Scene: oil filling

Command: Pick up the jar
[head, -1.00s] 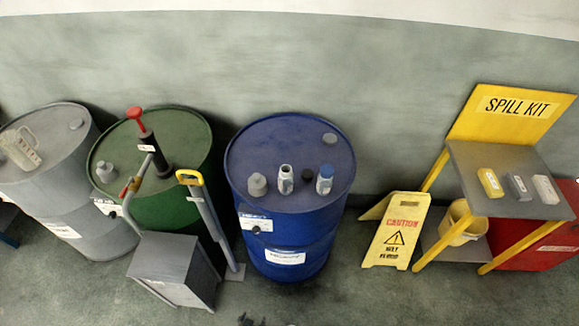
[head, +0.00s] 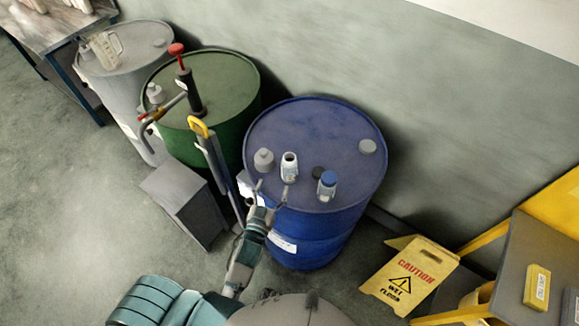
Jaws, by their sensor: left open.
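An open-topped, pale jar (head: 289,168) with no lid on it stands upright on the blue drum (head: 350,140). A second jar with a blue cap (head: 327,185) stands to its right. A small dark round piece (head: 318,172) lies between them; I cannot tell if it is a lid. My left gripper (head: 271,188) is open and empty at the drum's near edge. Its fingers point toward the open jar, with one fingertip just in front of it; I cannot tell if they touch. My right gripper is not in view.
A grey bung (head: 264,160) rises from the drum top left of the open jar. A green drum (head: 228,88) with a red-handled pump (head: 190,80) stands left. A grey box (head: 178,200) stands in front. A yellow caution sign (head: 410,275) stands right.

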